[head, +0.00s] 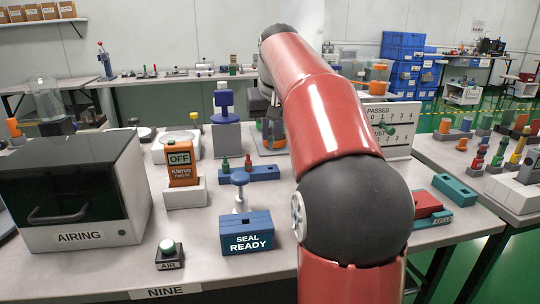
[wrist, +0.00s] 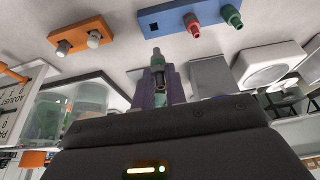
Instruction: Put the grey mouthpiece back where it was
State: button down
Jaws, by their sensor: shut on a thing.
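My gripper (wrist: 159,80) is shut on the grey mouthpiece (wrist: 157,56), which pokes out beyond the fingertips in the wrist view. The blue rack (wrist: 176,16) lies beyond it, apart from it. The rack has an empty square hole (wrist: 155,27), then a red mouthpiece (wrist: 193,25) and a green mouthpiece (wrist: 231,16). In the head view the rack (head: 262,174) stands on the table, with the green mouthpiece (head: 225,164) at left and the red mouthpiece (head: 248,161) beside it. There my gripper is hidden behind my red arm.
An orange block (wrist: 70,29) with two grey stubs is near the rack in the wrist view.

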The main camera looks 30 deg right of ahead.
aim_at(271, 142)
jog(key=shift+f+b, duration=2.05)
jog(key=shift+f, duration=0.1)
jog(key=shift+f+b, duration=0.35)
jog(key=shift+f, duration=0.25)
jog(key=c, duration=1.4)
grip_release()
jog(key=shift+c, duration=0.2)
jog(key=shift+r, duration=0.3)
jog(key=p+v, duration=0.4)
jog(key=v, duration=0.8)
jog(key=shift+r, duration=0.35)
